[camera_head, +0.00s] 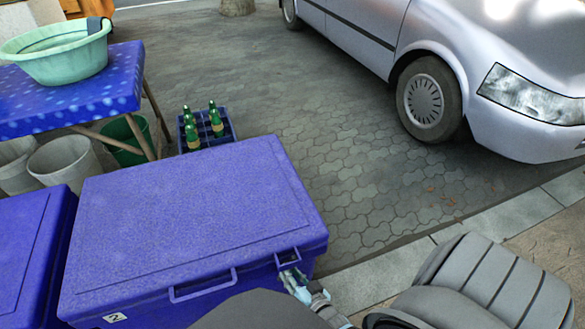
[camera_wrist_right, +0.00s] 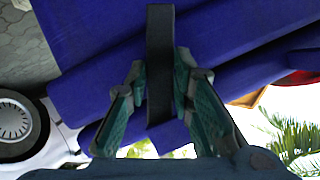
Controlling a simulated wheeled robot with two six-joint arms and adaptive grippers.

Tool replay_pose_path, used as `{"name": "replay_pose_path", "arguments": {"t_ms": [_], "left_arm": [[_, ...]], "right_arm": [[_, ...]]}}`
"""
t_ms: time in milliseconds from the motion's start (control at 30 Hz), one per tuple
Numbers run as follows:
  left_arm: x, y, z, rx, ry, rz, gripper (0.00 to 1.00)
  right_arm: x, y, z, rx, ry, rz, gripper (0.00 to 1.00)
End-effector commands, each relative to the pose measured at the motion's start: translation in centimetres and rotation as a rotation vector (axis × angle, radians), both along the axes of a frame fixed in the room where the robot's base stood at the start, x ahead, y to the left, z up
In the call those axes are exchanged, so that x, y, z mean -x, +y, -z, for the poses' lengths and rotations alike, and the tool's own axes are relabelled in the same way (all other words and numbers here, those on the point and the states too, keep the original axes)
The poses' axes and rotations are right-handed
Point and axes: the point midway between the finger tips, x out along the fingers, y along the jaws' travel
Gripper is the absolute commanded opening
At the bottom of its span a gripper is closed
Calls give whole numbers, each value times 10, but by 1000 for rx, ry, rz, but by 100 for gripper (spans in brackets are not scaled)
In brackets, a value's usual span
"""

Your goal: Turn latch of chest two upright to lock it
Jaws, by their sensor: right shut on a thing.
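Chest two (camera_head: 190,215) is a blue chest with a shut lid and a white number label (camera_head: 115,317) low on its front. Its latch (camera_head: 288,256) is at the right end of the front, just under the lid's edge, and is partly hidden. My right gripper (camera_head: 293,277) is at the latch, shut on it. In the right wrist view the gripper's two green-padded fingers (camera_wrist_right: 160,75) stand on either side of the dark bar-shaped latch (camera_wrist_right: 160,35), against the blue chest wall (camera_wrist_right: 240,30). My left gripper is not in view.
Another blue chest (camera_head: 30,255) stands close on the left. A crate of green bottles (camera_head: 225,130) stands behind chest two. A blue table (camera_head: 75,100) with a green basin (camera_head: 58,60) is at the upper left. A silver car (camera_head: 440,60) is parked at the right. Paving between is clear.

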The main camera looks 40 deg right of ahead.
Motion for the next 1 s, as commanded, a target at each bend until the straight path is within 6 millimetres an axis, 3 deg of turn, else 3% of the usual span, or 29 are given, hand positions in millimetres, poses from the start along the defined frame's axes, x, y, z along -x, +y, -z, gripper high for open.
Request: {"name": "replay_pose_path", "arguments": {"t_ms": [500, 1000], "left_arm": [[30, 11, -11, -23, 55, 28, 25], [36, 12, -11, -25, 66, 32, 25]], "right_arm": [[-1, 4, -2, 352, 122, -1, 0], [-1, 4, -1, 431, 148, -3, 0]]}}
